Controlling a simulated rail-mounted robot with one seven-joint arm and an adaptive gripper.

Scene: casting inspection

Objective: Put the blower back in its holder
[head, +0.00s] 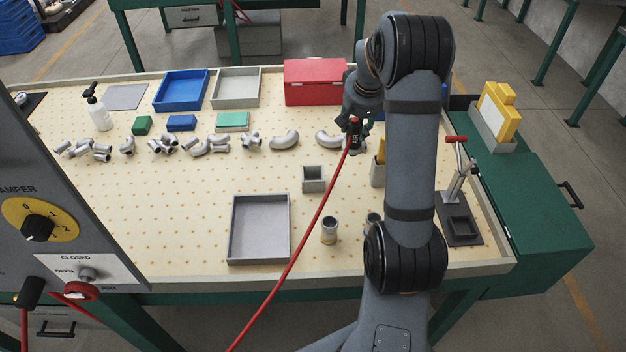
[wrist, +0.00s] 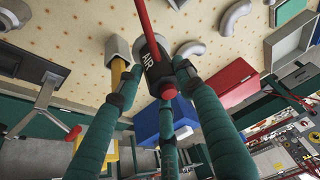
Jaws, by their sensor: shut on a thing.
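The blower (head: 355,136), black with red ends and marked AIR, hangs from a red hose over the right back part of the table. My gripper (head: 354,120) is shut on it, and my arm partly hides the grip in the head view. In the wrist view the green fingers of my gripper (wrist: 158,88) close around the blower (wrist: 153,55). An open square grey holder (head: 313,186) stands empty on the table, in front of and left of the blower, apart from it.
A grey cup (head: 377,175) with a yellow item stands right of the holder. A grey tray (head: 234,240) and a small metal cup (head: 329,232) are nearer. Pipe fittings (head: 285,139) line the back, before a red box (head: 314,84). A lever stand (head: 457,220) is at right.

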